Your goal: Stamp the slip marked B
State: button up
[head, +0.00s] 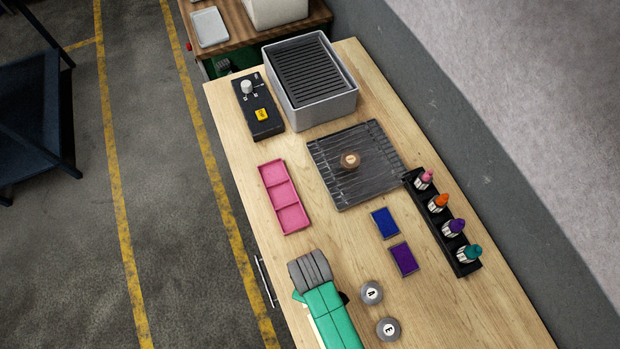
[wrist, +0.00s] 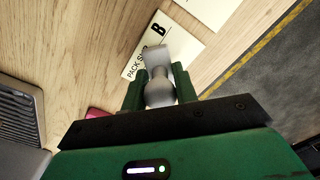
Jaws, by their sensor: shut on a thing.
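The slip marked B (wrist: 142,62) is a cream card printed "PACK SLIP", lying on the wood in the wrist view. My gripper (wrist: 158,90) has its green fingers shut on a grey-white stamp (wrist: 159,93) with a rounded waist and a wider far end. That end overlaps the slip in the picture; I cannot tell whether it touches the card. In the head view, my green and grey arm hides the slip and the held stamp. Two round grey stamp-like pieces, marked A (head: 371,292) and E (head: 388,328), stand to the right of my arm.
Blue (head: 384,223) and purple (head: 403,259) pads lie near a black rack (head: 467,268) of colored bottles. A pink tray (head: 285,197), dark grooved plate (head: 333,188), grey bin (head: 325,112) and control box (head: 258,105) stand farther up. Another pale card (wrist: 208,12) lies beyond the slip.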

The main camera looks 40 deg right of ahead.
jog(key=shift+f, duration=0.6)
dwell(2.1)
notch_tip(320, 180, up, 7)
jog(key=p, duration=0.8)
jog(key=shift+r, duration=0.15)
